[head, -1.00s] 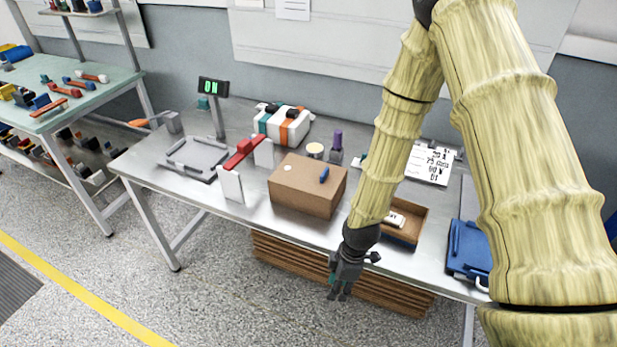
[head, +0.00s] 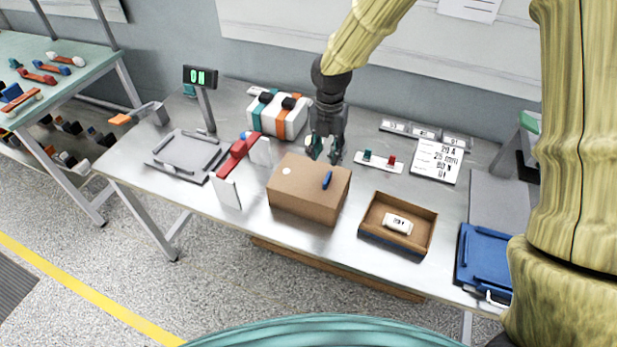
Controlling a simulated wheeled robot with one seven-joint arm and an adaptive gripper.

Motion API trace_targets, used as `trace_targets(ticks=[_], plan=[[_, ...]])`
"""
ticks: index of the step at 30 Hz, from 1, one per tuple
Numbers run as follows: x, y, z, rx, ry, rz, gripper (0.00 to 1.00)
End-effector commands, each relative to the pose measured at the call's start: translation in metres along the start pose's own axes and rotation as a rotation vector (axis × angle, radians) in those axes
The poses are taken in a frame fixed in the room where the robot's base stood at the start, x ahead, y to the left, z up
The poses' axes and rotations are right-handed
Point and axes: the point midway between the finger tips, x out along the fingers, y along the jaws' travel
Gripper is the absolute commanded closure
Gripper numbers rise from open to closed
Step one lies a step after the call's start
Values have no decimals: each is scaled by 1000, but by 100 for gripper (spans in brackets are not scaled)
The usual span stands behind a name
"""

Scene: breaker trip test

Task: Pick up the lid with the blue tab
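A brown cardboard box (head: 300,205) stands near the middle of the table's front. Its flat top, the lid (head: 302,172), carries a raised blue tab (head: 327,180) toward the right and a small pale round spot on the left. My gripper (head: 324,158) points down just behind the lid's back edge, above and beyond the blue tab. Its fingers look apart, with nothing visible between them. It hides the purple-topped thing and most of the pale round thing behind the box.
An open brown tray (head: 430,228) holding a white labelled block (head: 397,223) stands right of the box. A red-topped stand (head: 239,155) is close on the left. A striped white case (head: 279,118) stands behind, and a blue folder-like panel (head: 486,255) lies at far right.

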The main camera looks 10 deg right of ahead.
Motion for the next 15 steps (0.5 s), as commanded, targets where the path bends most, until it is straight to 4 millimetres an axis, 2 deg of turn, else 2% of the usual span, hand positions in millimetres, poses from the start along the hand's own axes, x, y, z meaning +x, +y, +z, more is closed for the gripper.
trace_targets(ticks=[7, 15], plan=[[33, -8, 5, 16, 5, -4, 64], [48, -8, 5, 17, 3, -1, 64]])
